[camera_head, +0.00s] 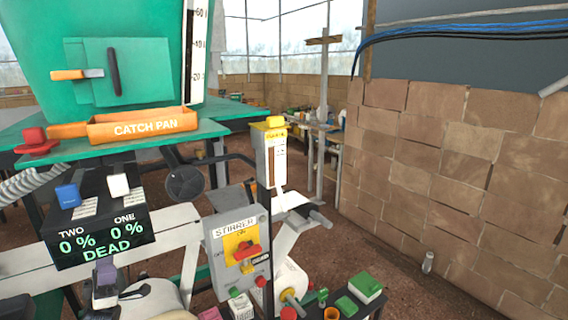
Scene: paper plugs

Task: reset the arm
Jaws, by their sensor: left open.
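My left gripper (119,287) appears at the lower left, in front of the dark display box (100,228). It is open, and I see nothing held in it; its small parts are hard to make out. The display reads TWO 0 %, ONE 0 % and DEAD. A blue block (67,196) and a white block (118,186) are on top of the box. My right gripper cannot be made out.
A grey STIRRER panel (222,258) with a red knob (245,252) stands right of the display. An orange catch pan (143,126) sits on the green bench (205,131). A yellow-topped post box (270,158) rises behind the panel. Brown floor (420,292) is open at right.

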